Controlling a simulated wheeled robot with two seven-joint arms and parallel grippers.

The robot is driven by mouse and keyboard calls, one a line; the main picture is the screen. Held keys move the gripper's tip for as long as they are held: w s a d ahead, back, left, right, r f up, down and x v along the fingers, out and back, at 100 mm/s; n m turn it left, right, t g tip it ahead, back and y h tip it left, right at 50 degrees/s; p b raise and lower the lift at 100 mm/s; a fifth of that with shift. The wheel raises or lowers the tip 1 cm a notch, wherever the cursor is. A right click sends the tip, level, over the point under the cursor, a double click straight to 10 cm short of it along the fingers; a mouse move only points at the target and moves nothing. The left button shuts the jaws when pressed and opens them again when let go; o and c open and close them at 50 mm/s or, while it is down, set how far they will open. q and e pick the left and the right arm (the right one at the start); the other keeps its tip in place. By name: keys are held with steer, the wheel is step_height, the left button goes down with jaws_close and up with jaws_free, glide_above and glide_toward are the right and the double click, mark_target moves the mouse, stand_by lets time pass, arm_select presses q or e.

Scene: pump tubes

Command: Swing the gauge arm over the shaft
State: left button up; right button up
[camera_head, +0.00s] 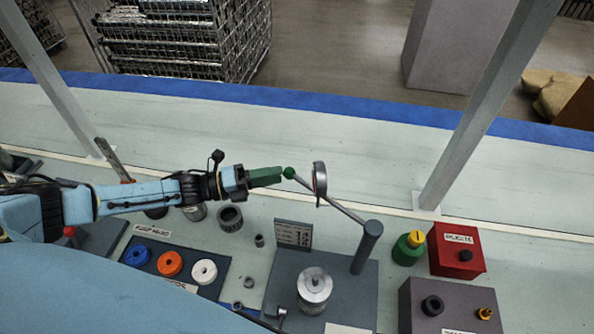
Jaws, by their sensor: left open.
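The gauge arm (345,211) is a thin grey rod. It runs from a dark upright post (367,246) up and left to a green ball knob (290,172). A round dial gauge (319,180) hangs on it near the knob. The silver shaft piece (315,285) stands on a grey base plate (357,293), nearer to me than the rod. My left gripper (281,175) has green fingers and is open. Its fingertips are at the knob's left side; I cannot tell if they touch it. My right gripper is not in view.
A tray (203,255) with blue, orange and white rings lies left. A green bottle (408,248), a red box (455,249) and a grey box (446,307) stand right.

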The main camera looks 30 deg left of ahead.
arm_select(q)
steer(key=x, duration=0.6)
steer(key=shift+w+d, duration=0.15)
steer(key=shift+d, duration=0.05)
jaws_close()
